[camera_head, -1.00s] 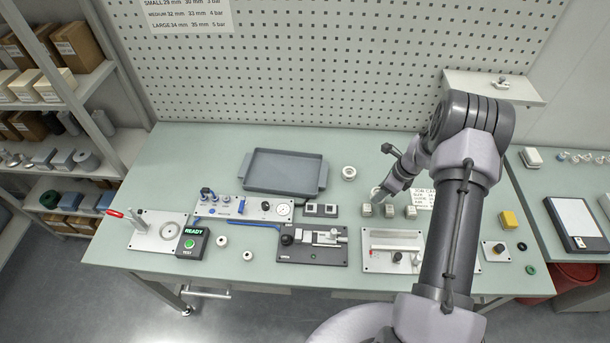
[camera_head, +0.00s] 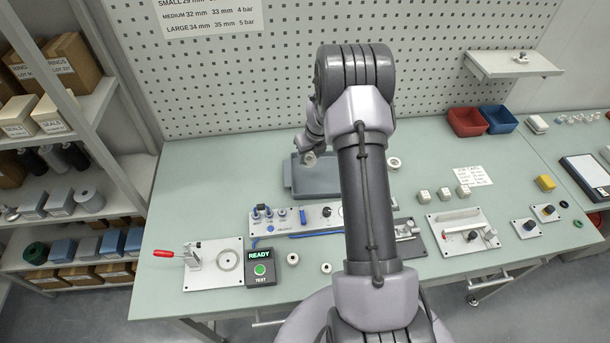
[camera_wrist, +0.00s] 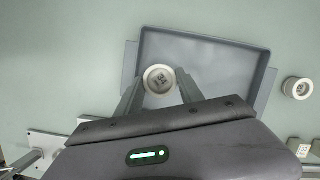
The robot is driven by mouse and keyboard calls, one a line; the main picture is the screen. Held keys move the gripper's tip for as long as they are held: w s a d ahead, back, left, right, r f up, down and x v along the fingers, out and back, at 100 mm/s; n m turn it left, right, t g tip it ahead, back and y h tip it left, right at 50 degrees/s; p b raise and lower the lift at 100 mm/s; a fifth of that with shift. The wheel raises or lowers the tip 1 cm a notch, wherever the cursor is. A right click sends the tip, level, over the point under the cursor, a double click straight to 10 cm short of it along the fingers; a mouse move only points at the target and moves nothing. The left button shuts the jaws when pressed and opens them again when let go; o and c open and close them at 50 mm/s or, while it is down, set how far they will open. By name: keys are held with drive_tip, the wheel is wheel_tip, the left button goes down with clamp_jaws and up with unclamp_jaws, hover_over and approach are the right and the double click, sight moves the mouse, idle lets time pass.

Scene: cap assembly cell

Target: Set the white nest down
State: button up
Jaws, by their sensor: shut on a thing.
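The white nest (camera_wrist: 160,79) is a round, pale, cup-like piece with a dark marking on its face. My gripper (camera_wrist: 158,88) is shut on it, with one finger on each side. My arm hides the tray's right part.
A white ring (camera_head: 393,163) stands right of the tray. Two small white rings (camera_head: 325,268) lie near the front edge. Open table lies left of the tray.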

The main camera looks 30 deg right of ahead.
drive_tip(key=f, duration=0.4)
drive_tip(key=f+b, duration=0.1)
drive_tip(key=f, duration=0.2)
drive_tip(key=shift+s+d+f, duration=0.2)
drive_tip(key=shift+f, duration=0.2)
drive_tip(key=shift+r, duration=0.1)
drive_tip(key=o, duration=1.4)
drive_tip(key=shift+w, duration=0.1)
